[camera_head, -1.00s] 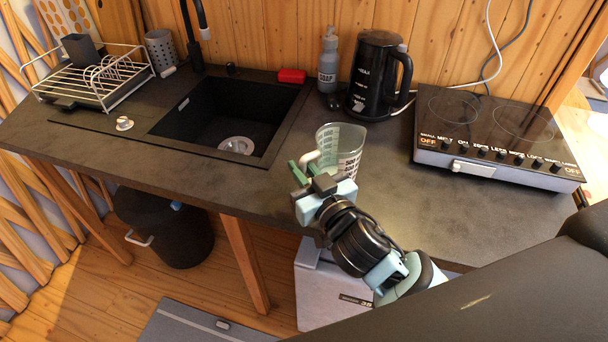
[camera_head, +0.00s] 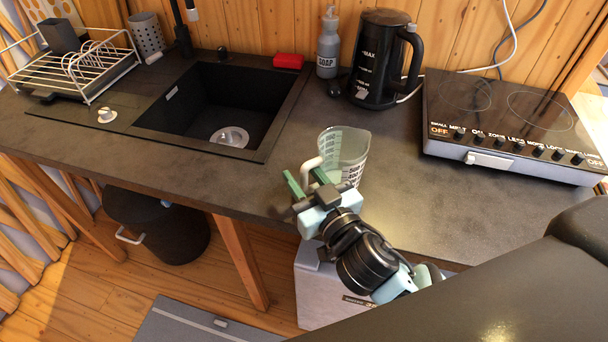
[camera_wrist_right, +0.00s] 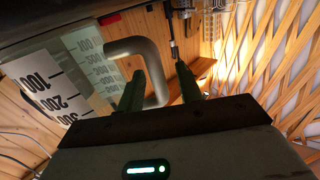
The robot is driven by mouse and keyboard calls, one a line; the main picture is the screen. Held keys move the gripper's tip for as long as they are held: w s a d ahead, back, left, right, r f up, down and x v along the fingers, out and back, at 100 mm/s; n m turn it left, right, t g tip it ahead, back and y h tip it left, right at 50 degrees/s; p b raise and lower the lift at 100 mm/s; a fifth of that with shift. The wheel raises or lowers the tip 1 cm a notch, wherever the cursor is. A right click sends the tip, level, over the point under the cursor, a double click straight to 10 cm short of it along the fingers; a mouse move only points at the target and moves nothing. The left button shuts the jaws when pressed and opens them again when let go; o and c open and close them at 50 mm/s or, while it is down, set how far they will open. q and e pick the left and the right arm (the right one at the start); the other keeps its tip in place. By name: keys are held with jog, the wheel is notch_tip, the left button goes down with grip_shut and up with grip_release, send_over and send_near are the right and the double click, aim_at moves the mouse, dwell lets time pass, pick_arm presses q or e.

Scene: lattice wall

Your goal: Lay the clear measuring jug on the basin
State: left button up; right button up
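The clear measuring jug (camera_head: 350,163) stands upright on the dark counter near its front edge, its pale handle (camera_head: 309,164) facing left. My right gripper (camera_head: 307,180) is at the handle side of the jug, its green fingers spread. In the right wrist view the curved handle (camera_wrist_right: 157,72) passes between the fingertips (camera_wrist_right: 160,88), with a gap showing beside it; the jug's marked wall (camera_wrist_right: 88,60) is at upper left. The basin (camera_head: 184,122) is a black sink set in the counter, left of the jug, empty apart from its drain. My left gripper is not in view.
A black kettle (camera_head: 378,65) and a soap bottle (camera_head: 328,48) stand behind the jug. A hob (camera_head: 500,125) is at right. A red block (camera_head: 289,61) lies behind the basin, a dish rack (camera_head: 75,65) to its left. The counter between basin and jug is clear.

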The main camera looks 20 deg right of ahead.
jog(key=shift+r, duration=0.15)
jog(key=shift+s, duration=0.15)
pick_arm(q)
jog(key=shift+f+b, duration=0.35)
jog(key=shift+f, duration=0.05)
pick_arm(e)
jog(key=s+d, duration=0.2)
jog(key=s, duration=0.9)
jog(key=shift+s+d, duration=0.15)
jog(key=shift+s, duration=0.1)
